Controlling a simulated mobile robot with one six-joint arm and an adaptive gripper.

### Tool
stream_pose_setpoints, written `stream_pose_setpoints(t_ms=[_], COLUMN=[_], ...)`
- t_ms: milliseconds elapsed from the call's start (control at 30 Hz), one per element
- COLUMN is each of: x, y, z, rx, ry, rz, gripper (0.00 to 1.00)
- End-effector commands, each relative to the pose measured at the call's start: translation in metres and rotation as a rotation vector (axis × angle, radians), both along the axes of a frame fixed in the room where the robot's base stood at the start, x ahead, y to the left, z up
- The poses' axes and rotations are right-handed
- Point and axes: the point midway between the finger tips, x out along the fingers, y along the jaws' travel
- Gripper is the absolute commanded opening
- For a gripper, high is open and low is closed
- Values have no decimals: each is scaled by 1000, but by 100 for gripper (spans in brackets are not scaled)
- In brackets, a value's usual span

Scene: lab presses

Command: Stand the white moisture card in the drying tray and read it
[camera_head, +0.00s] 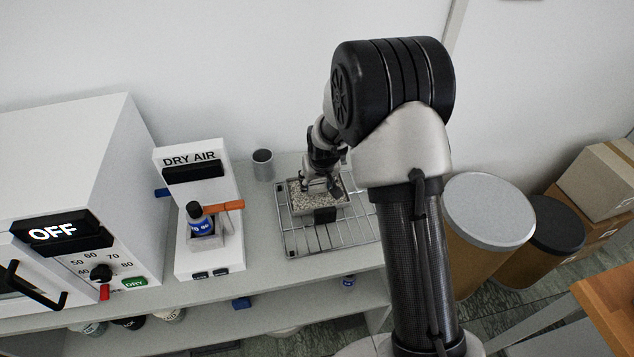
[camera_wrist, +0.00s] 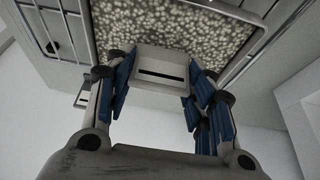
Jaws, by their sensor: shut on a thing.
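My gripper (camera_head: 320,187) is over the drying tray (camera_head: 299,211), a shallow metal tray of pale speckled granules on a wire rack. In the wrist view my gripper (camera_wrist: 160,80) has its blue-padded fingers closed on either side of a pale block-like piece with a dark slit, which I take for the white moisture card (camera_wrist: 160,60). It appears against the granules (camera_wrist: 205,30); I cannot tell whether it touches them. The card cannot be made out in the head view, and no reading on it is legible. A small black plate (camera_head: 325,215) is at the tray's front.
The wire rack (camera_head: 303,242) lies on the grey bench. Left of it stand a DRY AIR unit (camera_head: 190,160) holding a blue-labelled bottle (camera_head: 199,219) and a white oven (camera_head: 75,160) showing OFF. A grey cup (camera_head: 263,166) is behind. Drums (camera_head: 489,212) stand right.

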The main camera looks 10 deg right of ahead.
Motion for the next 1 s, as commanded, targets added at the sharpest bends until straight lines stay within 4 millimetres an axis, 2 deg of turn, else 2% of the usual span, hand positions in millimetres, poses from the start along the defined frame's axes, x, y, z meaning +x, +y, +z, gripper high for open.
stream_pose_setpoints(t_ms=[333, 367, 633, 1000], x=[1, 1, 0, 1], y=[0, 0, 0, 0], z=[-3, -2, -1, 2], rx=[0, 0, 0, 0], ry=[-2, -2, -2, -2], rz=[0, 0, 0, 0], gripper=[33, 51, 69, 69])
